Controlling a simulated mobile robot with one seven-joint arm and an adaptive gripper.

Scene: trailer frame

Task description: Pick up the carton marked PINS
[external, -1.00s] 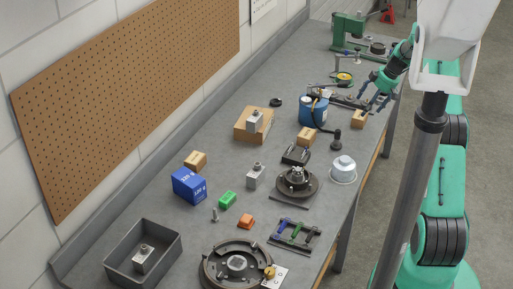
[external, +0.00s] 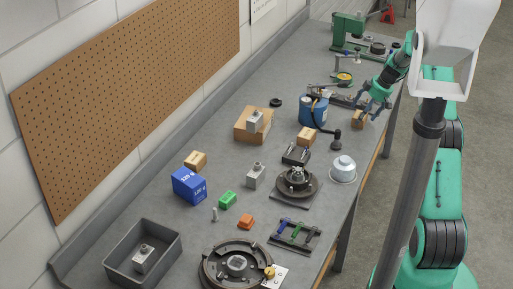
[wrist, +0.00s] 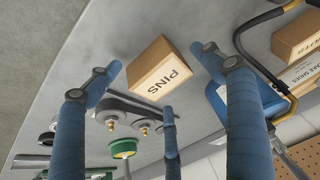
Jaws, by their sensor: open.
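The carton marked PINS (wrist: 155,70) is a small tan box with its label facing my camera in the wrist view. In the external view this carton (external: 358,119) stands near the bench's right edge, partly hidden by my fingers. My gripper (external: 368,106) is open just over and beside it. In the wrist view, the blue fingers of my gripper (wrist: 158,75) spread around the carton's outline, with gaps showing on both sides. I cannot tell whether any finger touches it.
A blue can (external: 313,112) with a dark hose stands left of the carton. Another small carton (external: 307,137) and a flanged metal cup (external: 343,168) are nearer the camera. A green machine (external: 347,30) is at the far end. Tools lie behind the carton.

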